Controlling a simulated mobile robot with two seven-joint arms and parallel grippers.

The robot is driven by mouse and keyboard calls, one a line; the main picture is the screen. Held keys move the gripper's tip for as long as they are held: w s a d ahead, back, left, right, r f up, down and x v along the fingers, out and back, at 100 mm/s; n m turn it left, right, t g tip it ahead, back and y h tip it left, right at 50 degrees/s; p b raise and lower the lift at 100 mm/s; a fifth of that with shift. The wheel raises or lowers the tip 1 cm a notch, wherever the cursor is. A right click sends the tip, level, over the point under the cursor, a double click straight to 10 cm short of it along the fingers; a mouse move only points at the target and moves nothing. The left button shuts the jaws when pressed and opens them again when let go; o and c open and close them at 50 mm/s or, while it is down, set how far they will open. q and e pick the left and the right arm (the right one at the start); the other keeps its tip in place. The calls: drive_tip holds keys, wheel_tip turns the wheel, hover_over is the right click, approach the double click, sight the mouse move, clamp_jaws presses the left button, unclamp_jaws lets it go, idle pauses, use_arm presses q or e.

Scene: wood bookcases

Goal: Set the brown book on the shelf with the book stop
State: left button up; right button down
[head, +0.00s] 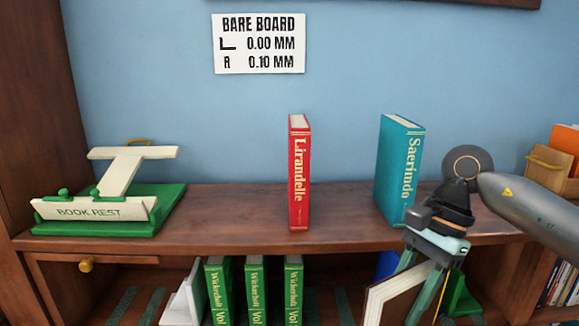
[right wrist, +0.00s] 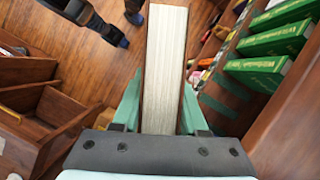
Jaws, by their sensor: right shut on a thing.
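The brown book (head: 388,294) is in my right gripper (head: 415,284), in front of the lower shelf and tilted, with its pale page edges showing. In the right wrist view the book (right wrist: 165,75) stands between the two teal fingers, which are shut on it. A white, angled piece (head: 186,299), possibly the book stop, is on the lower shelf at the left of the green books. A green object (head: 458,298) is partly hidden behind my right gripper, and I cannot tell what it is. My left gripper is not in view.
Several green books (head: 254,292) stand upright on the lower shelf. On the top board (head: 250,215) are a red book (head: 299,175), a teal book (head: 398,172) close to my right arm, and a green-and-white book rest (head: 105,212). The lower shelf shows free room right of the green books.

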drive_tip(key=s+d+f+n+g+h, duration=0.1)
drive_tip(key=s+f+n+h, duration=0.1)
drive_tip(key=f+n, duration=0.4)
drive_tip(key=s+d+f+n+g+h, duration=0.1)
drive_tip(key=s+f+n+h, duration=0.1)
drive_tip(key=s+f+n, duration=0.2)
wheel_tip(320, 180, down, 3)
drive_tip(key=n, duration=0.2)
drive_tip(key=shift+s+d+r+n, duration=0.2)
drive_tip(key=shift+s+d+n, duration=0.05)
drive_tip(key=shift+d+n, duration=0.05)
drive_tip(key=shift+d, duration=0.1)
